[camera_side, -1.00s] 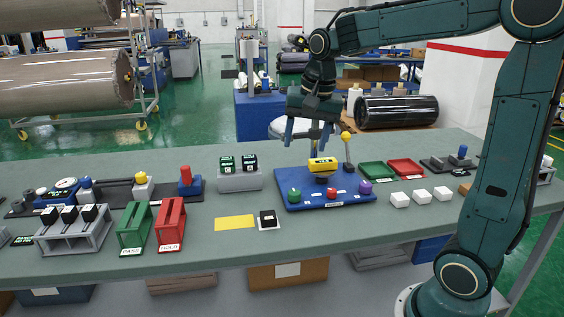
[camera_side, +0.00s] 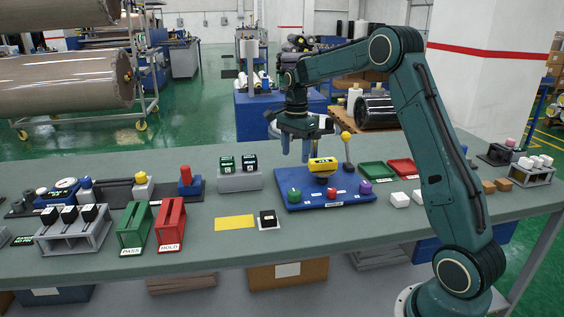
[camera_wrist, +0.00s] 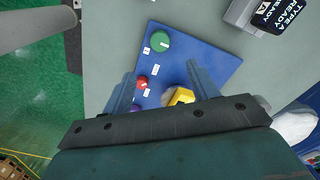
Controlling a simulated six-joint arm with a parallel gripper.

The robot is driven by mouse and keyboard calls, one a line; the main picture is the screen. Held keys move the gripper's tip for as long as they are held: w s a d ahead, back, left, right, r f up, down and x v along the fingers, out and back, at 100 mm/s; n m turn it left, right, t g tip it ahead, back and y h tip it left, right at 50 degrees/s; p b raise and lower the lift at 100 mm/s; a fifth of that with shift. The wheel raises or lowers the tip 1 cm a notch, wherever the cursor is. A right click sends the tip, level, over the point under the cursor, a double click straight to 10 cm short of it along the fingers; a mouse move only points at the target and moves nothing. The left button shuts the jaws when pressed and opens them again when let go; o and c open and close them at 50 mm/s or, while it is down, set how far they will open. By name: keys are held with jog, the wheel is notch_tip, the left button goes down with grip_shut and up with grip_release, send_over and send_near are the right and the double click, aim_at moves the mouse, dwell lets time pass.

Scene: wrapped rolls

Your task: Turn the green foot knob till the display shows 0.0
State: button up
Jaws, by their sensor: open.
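The green foot knob (camera_side: 294,194) stands at the front left of the blue base plate (camera_side: 325,204). It also shows in the wrist view (camera_wrist: 159,43), beyond my fingertips. A red knob (camera_side: 333,191) and a purple knob (camera_side: 365,187) stand on the same plate. The yellow display unit (camera_side: 323,164) stands at the plate's middle, and its reading is too small to make out. My gripper (camera_side: 295,152) is open and empty above the back of the plate, apart from the knobs. In the wrist view its fingers (camera_wrist: 160,88) are spread, and the yellow unit is partly hidden.
A grey block with black READY boxes (camera_side: 240,179) stands left of the plate. Green (camera_side: 378,171) and red (camera_side: 404,167) trays lie to the right.

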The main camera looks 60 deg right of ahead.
aim_at(295, 192)
notch_tip(295, 192, down, 14)
jog(key=shift+r, duration=0.1)
dwell(0.9)
jog(key=c, duration=1)
